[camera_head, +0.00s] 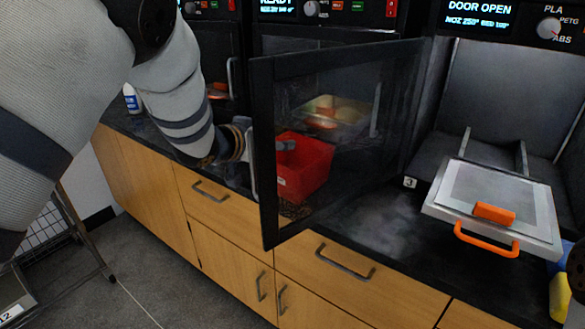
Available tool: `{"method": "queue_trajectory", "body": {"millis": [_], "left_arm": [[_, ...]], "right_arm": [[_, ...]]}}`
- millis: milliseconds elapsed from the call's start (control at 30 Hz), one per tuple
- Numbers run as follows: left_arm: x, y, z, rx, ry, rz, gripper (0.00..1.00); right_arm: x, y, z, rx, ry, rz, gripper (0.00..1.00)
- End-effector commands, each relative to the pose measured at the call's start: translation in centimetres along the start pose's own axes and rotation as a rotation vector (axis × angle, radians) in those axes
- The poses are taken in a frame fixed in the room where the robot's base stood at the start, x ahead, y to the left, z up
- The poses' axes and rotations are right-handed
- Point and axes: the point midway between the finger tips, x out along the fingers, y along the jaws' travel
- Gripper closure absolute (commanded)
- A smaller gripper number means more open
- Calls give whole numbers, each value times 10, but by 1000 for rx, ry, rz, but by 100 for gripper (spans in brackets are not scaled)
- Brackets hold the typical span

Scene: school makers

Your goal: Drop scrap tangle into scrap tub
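A red tub (308,172), seen through the tinted glass of an open printer door, stands on the dark counter. A brownish tangle (293,209), apparently the scrap tangle, shows dimly through the glass low in front of the tub. My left arm comes in from the upper left and its wrist reaches behind the door's left edge. My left gripper (284,145) is mostly hidden by the door frame and dim glass, at the tub's left side; its finger opening cannot be made out.
The open printer door (262,150) juts over the counter between my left arm and the right-hand printer. A build plate (490,205) with orange handles lies at that printer's opening. Counter (380,225) between them is bare. A white bottle (132,98) stands far left.

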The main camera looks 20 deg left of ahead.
Motion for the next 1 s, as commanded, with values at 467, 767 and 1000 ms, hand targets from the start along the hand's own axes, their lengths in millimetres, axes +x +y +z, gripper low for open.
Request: {"method": "queue_trajectory", "body": {"millis": [467, 767, 1000], "left_arm": [[-81, 0, 0, 0, 1, 1, 47], [-78, 2, 29, -23, -52, -8, 47], [-110, 28, 245, -162, -473, -84, 47]], "right_arm": [[0, 0, 0, 0, 0, 0, 84], [0, 0, 0, 0, 0, 0, 84], [0, 0, 0, 0, 0, 0, 84]]}}
